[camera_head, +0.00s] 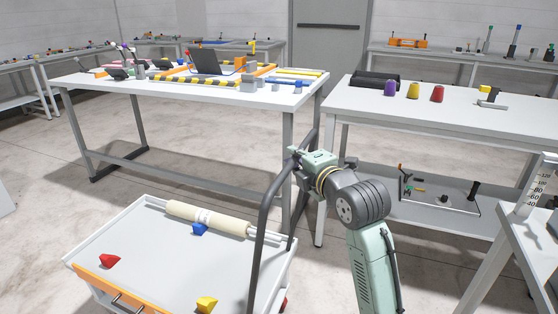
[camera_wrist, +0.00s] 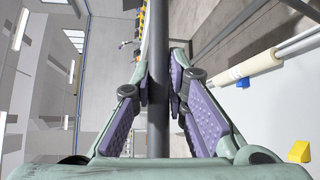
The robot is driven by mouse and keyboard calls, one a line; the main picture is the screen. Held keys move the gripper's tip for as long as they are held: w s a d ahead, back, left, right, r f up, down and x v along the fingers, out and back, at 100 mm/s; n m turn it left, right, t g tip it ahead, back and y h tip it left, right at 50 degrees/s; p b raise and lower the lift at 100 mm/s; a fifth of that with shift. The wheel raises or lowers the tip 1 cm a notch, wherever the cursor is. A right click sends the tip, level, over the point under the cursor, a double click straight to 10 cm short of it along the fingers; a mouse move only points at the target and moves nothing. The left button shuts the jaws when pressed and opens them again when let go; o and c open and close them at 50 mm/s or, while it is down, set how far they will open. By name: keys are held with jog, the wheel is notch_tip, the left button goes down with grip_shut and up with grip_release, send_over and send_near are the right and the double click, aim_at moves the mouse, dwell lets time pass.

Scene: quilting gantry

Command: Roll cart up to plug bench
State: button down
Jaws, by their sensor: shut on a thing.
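The cart (camera_head: 150,262) stands at the lower left of the head view, with a grey tray top and an orange front edge. Its dark tubular handle (camera_head: 258,235) rises at the cart's right side. My gripper (camera_head: 293,160) is shut on the handle near its top. In the wrist view the purple finger pads of my gripper (camera_wrist: 161,88) close on both sides of the dark handle bar (camera_wrist: 158,40). Two white-topped benches stand beyond the cart, a left one (camera_head: 130,88) and a right one (camera_head: 470,120). I cannot tell which is the plug bench.
A cream roll (camera_head: 208,218) and red (camera_head: 109,261), blue (camera_head: 200,229) and yellow (camera_head: 207,304) pieces lie on the cart. Purple, yellow and red thread-like cones stand on the right bench. A scale-marked stand (camera_head: 538,190) is at the far right. Floor is open left of the cart.

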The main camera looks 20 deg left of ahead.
jog(key=s+d+b, duration=0.1)
jog(key=d+b, duration=0.7)
jog(key=d, duration=2.4)
jog(key=shift+s, duration=0.1)
jog(key=c, duration=1.6)
grip_release()
jog(key=shift+o, duration=0.2)
